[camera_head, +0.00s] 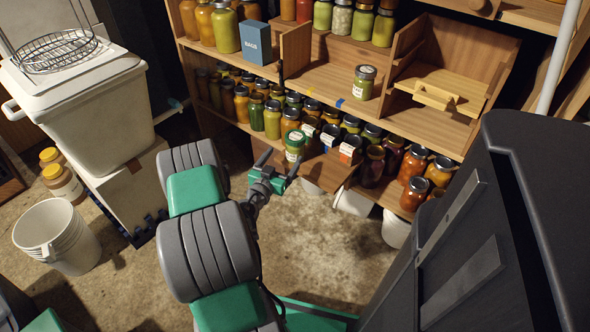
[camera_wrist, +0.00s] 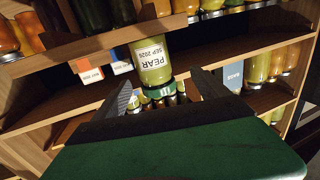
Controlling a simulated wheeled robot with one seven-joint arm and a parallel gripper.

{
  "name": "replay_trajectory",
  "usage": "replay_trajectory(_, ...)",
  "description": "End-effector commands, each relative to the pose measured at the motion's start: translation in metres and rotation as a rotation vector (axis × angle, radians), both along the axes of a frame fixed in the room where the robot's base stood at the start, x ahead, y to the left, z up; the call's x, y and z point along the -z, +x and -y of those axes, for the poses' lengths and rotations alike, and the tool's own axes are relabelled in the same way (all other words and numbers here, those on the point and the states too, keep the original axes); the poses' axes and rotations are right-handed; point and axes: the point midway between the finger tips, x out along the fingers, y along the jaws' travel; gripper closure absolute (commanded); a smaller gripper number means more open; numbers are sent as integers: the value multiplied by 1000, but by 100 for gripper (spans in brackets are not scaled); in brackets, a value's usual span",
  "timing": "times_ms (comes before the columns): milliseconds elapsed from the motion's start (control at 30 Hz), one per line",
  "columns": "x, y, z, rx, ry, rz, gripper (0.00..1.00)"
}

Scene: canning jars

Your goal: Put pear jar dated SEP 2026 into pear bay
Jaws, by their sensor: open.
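The pear jar (camera_wrist: 152,62) appears upside down in the wrist view, with yellow-green contents, a green lid and a white label reading PEAR, SEP 2026. A green-lidded jar with a white label (camera_head: 294,148) at the front of the lower shelf in the head view appears to be the same one. My gripper (camera_head: 281,158) is open just in front of it. In the wrist view the jar shows beyond and between the spread fingers (camera_wrist: 163,80), with no clear contact. No bay sign is readable, so I cannot tell which section is the pear bay.
Crowded jars (camera_head: 240,100) fill the lower shelf.

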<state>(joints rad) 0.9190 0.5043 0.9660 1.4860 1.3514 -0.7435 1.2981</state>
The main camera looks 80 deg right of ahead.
Motion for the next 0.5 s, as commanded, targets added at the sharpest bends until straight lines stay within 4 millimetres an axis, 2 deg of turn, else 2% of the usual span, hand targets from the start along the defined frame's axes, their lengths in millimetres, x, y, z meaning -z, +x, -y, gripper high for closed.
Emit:
replay_trajectory(33, 18, -9, 0, -8, -17, -11, 16)
replay_trajectory(67, 20, -12, 1, -15, -24, -14, 16)
replay_trajectory(367, 15, -20, 39, -23, -34, -15, 16)
replay_trajectory(500, 14, -24, 65, -23, -32, -15, 16)
